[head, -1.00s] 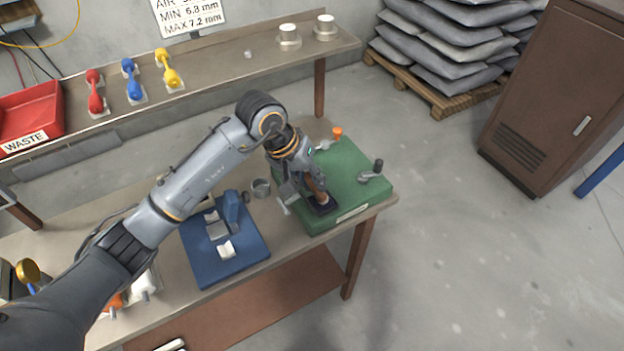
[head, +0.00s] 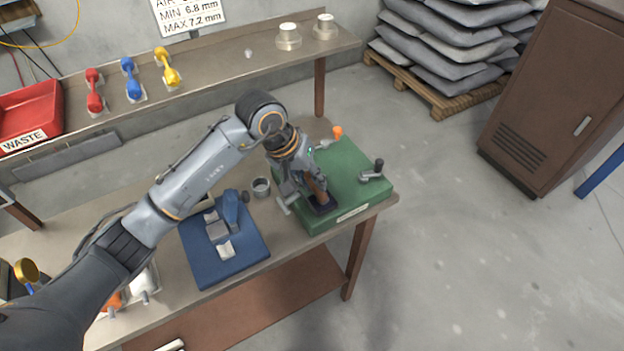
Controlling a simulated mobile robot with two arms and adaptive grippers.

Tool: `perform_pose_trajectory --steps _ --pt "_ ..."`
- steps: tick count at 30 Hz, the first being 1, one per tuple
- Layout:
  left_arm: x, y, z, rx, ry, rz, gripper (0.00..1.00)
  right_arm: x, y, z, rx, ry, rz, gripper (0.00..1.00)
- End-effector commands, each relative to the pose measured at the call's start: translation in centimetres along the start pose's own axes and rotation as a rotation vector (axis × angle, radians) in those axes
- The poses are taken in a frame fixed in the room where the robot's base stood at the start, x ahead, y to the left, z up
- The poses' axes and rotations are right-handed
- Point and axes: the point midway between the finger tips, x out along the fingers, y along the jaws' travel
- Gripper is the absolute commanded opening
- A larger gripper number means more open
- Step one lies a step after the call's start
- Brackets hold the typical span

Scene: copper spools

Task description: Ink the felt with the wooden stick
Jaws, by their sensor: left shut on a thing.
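My left gripper (head: 309,181) is shut on a brown wooden stick (head: 319,190) and points down over the front left part of a green block (head: 350,180). The stick is tilted slightly, and its lower end is at a small dark pad (head: 326,208) on the block, which looks like the felt. I cannot tell whether the stick touches it or is just above. The gripper hides the stick's upper part. My right gripper is not in view.
The green block carries an orange-topped part (head: 337,132) and a black-knobbed crank (head: 375,170). A small grey cup (head: 261,187) and a blue fixture (head: 248,262) stand to its left on the bench.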

Motion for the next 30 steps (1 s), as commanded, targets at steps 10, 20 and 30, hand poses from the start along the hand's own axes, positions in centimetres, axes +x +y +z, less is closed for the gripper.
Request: perform_pose_trajectory --steps 10,20,30 --pt "0.22 -0.1 0.17 -0.001 -0.005 -0.002 0.0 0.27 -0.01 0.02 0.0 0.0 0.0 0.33" --pt "0.3 -0.15 0.23 -0.001 -0.007 -0.003 0.0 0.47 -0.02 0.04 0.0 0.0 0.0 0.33" --pt "0.37 -0.21 0.28 -0.002 -0.008 -0.004 0.0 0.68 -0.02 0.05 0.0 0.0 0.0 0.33"
